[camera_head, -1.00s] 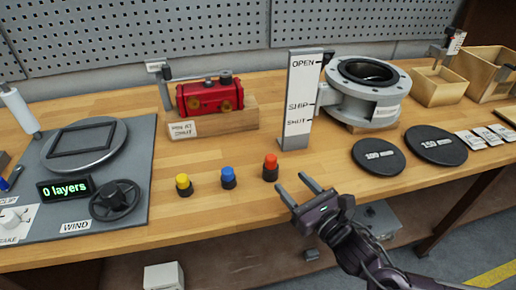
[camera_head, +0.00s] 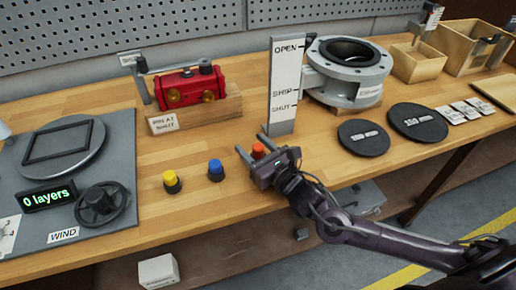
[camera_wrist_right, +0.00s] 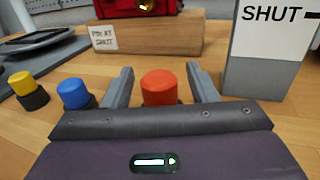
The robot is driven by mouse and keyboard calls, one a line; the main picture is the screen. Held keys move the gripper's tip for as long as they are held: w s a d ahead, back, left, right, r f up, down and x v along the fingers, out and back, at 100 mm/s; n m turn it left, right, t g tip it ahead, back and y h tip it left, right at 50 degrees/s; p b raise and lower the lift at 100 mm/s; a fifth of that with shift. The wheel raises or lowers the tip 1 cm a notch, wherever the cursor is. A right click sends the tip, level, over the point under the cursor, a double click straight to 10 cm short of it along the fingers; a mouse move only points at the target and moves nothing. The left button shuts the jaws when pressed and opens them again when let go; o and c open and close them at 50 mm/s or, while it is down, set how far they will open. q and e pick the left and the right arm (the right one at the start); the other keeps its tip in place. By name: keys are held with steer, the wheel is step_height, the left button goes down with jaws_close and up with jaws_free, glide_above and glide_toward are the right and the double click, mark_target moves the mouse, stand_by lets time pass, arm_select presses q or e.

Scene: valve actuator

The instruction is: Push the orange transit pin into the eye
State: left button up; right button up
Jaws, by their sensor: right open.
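The orange transit pin (camera_head: 258,150) stands upright near the bench's front edge, its orange cap above a dark base that my gripper largely hides. My right gripper (camera_head: 251,143) is open, its fingers on either side of the pin. In the right wrist view the orange cap (camera_wrist_right: 160,88) sits between the two fingers, with gaps showing at both sides. The red actuator (camera_head: 187,86) rests on a wooden block behind, with a card reading "PIN AT SHUT" (camera_head: 163,124). I cannot make out the eye. My left gripper is out of view.
Blue (camera_head: 216,170) and yellow (camera_head: 171,181) capped pieces stand left of the orange one. A post marked OPEN, SHIP, SHUT (camera_head: 285,90) stands close behind my gripper. The flanged valve (camera_head: 348,68) and black discs (camera_head: 363,137) are to the right. Bench between block and pins is clear.

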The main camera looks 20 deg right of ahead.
steer(key=c, duration=1.1)
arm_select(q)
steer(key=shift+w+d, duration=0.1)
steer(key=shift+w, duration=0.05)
arm_select(e)
steer(key=shift+r, duration=0.15)
